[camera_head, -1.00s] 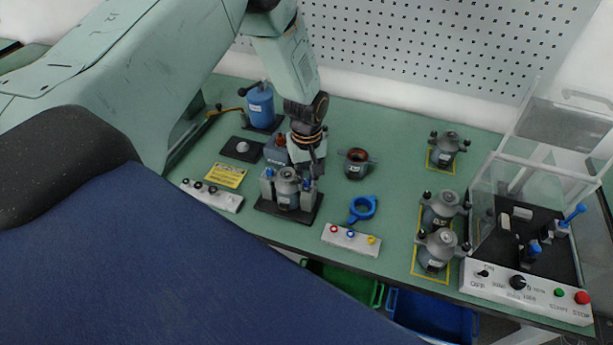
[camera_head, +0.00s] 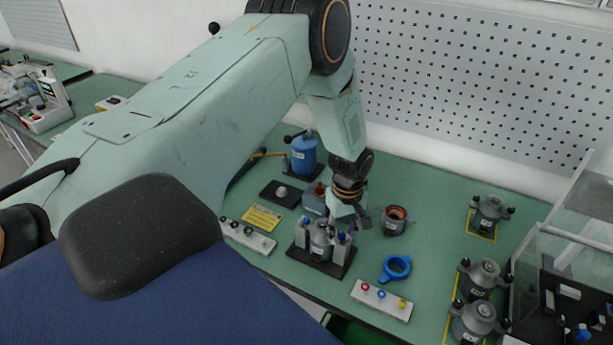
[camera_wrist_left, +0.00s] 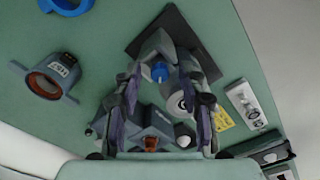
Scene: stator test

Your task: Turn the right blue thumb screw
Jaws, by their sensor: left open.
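A dark fixture plate (camera_head: 318,257) holds a grey stator housing (camera_head: 320,240) between two grey posts. The left blue thumb screw (camera_head: 306,221) and the right blue thumb screw (camera_head: 341,237) top the posts. My left gripper (camera_head: 358,224) points down just above and behind the right screw. In the left wrist view its fingers (camera_wrist_left: 160,78) are apart, with a blue thumb screw (camera_wrist_left: 159,72) showing between the tips. I cannot tell whether they touch it. The stator housing (camera_wrist_left: 177,104) is beside that screw, partly hidden by a finger. My right gripper is not in view.
A blue ring tool (camera_head: 396,268) and a white button box (camera_head: 382,299) lie right of the fixture. An open housing (camera_head: 395,221) stands behind the ring. More housings (camera_head: 480,278) stand farther right.

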